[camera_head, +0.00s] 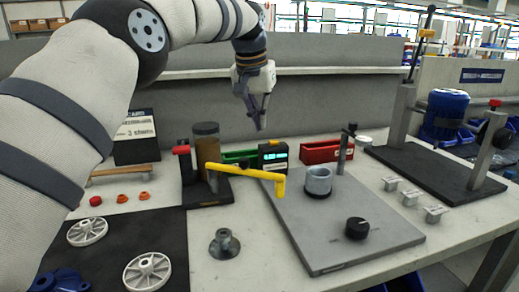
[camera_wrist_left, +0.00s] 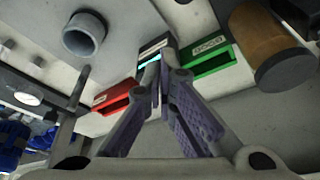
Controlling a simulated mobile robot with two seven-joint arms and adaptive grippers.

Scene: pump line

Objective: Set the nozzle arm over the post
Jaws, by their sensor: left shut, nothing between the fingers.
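My left gripper (camera_head: 259,122) is shut and empty, pointing down, above and behind the nozzle arm. Its closed fingers (camera_wrist_left: 163,80) also show in the left wrist view. My right gripper is not in view.
A grey cup (camera_head: 318,181) and a black knob (camera_head: 357,228) sit on the plate. A black display box (camera_head: 272,157), a green bin (camera_head: 238,157) and a red bin (camera_head: 320,151) stand behind. White wheels (camera_head: 147,271) lie at the front left.

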